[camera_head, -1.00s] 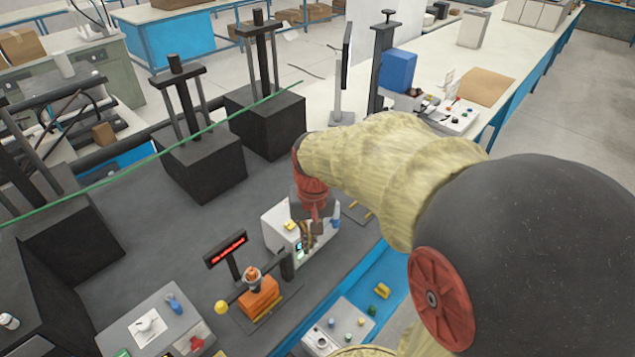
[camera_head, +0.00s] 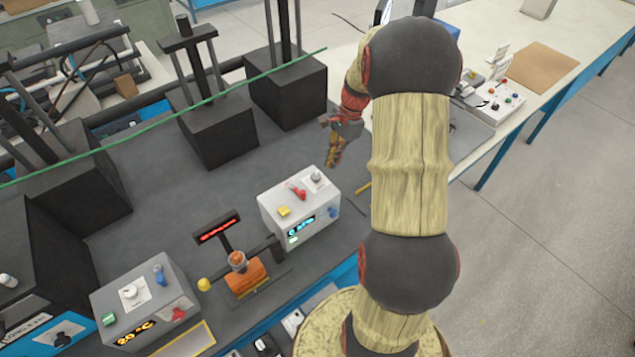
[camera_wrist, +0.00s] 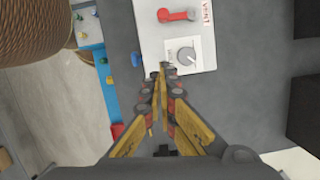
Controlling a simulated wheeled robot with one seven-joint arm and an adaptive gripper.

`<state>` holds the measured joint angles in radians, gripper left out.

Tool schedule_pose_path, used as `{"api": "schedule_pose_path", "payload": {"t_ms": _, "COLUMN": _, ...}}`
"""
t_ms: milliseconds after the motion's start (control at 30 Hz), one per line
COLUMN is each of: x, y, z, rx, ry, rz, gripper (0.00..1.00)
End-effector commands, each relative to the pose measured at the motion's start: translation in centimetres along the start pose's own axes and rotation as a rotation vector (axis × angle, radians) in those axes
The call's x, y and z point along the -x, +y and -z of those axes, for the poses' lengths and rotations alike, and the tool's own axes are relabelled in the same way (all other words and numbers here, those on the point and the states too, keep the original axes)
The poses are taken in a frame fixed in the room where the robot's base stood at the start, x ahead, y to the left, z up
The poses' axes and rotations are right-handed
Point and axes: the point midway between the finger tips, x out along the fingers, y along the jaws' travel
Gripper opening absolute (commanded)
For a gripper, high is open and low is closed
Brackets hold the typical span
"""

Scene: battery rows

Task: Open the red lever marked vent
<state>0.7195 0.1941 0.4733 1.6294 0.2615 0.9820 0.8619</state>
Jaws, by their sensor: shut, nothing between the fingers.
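In the wrist view the closed fingertips (camera_wrist: 161,70) overlap the box's near edge, just left of the dial (camera_wrist: 186,56).
A blue knob (camera_head: 333,212) sits on the box's side. Black press blocks (camera_head: 287,90) stand behind.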

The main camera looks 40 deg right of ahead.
Motion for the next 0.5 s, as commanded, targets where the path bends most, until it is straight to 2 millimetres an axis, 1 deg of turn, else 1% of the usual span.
{"api": "schedule_pose_path", "payload": {"t_ms": 133, "x": 0.01, "y": 0.02, "z": -0.02, "rx": -0.041, "ry": 0.0, "rz": -0.001, "gripper": 0.0}}
{"api": "schedule_pose_path", "payload": {"t_ms": 500, "x": -0.15, "y": 0.04, "z": -0.03, "rx": -0.045, "ry": 0.0, "rz": -0.001, "gripper": 0.0}}
